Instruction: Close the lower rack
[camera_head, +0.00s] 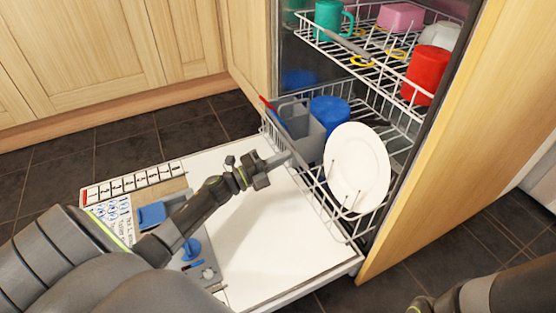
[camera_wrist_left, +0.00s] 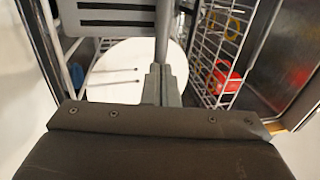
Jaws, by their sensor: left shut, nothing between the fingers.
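The lower rack (camera_head: 338,226) of the dishwasher is a white wire basket. It stands partly out over the lowered white door (camera_head: 262,235). It holds a white plate (camera_head: 357,165), a blue cup (camera_head: 330,112) and a grey cutlery basket (camera_head: 303,132). My left gripper (camera_head: 284,160) is shut and empty at the rack's front side, close to the wires. I cannot tell whether it touches them. In the left wrist view its shut fingers (camera_wrist_left: 161,85) show in front of the plate (camera_wrist_left: 130,70), beside the cutlery basket (camera_wrist_left: 105,15).
The upper rack (camera_head: 378,75) is above, with a green mug (camera_head: 330,18), a red cup (camera_head: 427,75) and a pink container (camera_head: 400,17). A wooden panel (camera_head: 470,130) borders the dishwasher on the right. Dark floor tiles (camera_head: 120,140) lie clear at the left.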

